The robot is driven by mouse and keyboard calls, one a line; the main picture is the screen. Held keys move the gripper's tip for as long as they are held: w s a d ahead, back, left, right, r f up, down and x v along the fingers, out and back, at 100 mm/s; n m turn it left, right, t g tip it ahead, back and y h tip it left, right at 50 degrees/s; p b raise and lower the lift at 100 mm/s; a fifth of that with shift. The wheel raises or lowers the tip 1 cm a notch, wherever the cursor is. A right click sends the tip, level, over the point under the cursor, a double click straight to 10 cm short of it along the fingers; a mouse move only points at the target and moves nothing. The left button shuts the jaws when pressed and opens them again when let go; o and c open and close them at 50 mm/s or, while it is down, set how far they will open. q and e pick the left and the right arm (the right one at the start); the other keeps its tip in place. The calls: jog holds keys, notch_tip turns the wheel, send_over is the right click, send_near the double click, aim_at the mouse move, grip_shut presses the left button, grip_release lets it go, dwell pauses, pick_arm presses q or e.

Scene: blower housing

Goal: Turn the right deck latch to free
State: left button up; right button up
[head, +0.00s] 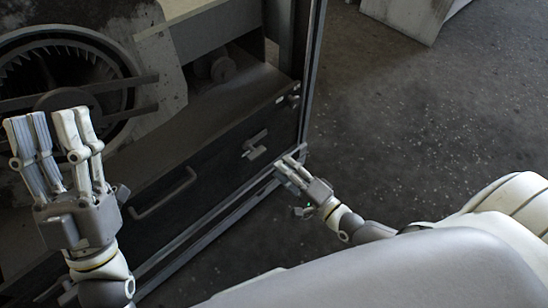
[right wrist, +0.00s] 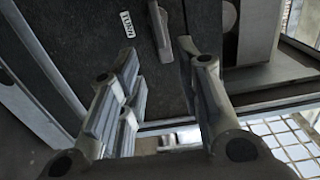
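The deck latch (head: 255,145), a small grey lever on a plate, sits at the right end of the dark front panel (head: 215,165). A grey lever, seemingly this latch (right wrist: 160,32), shows upright at the top of the right wrist view, just beyond my right fingertips. My right gripper (head: 284,166) is beside the panel's lower right corner, below and right of the latch. In the right wrist view my right gripper (right wrist: 160,55) is open, with nothing between its fingers. My left gripper (head: 52,116) is raised in front of the blower, open and empty.
The round blower (head: 62,72) sits in the housing at left. A bar handle (head: 165,193) sticks out of the panel. A metal frame post (head: 313,70) stands right of the panel. A small fitting (head: 292,100) is near it. Open floor (head: 420,120) lies to the right.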

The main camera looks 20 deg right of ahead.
jog(key=shift+v, duration=1.35)
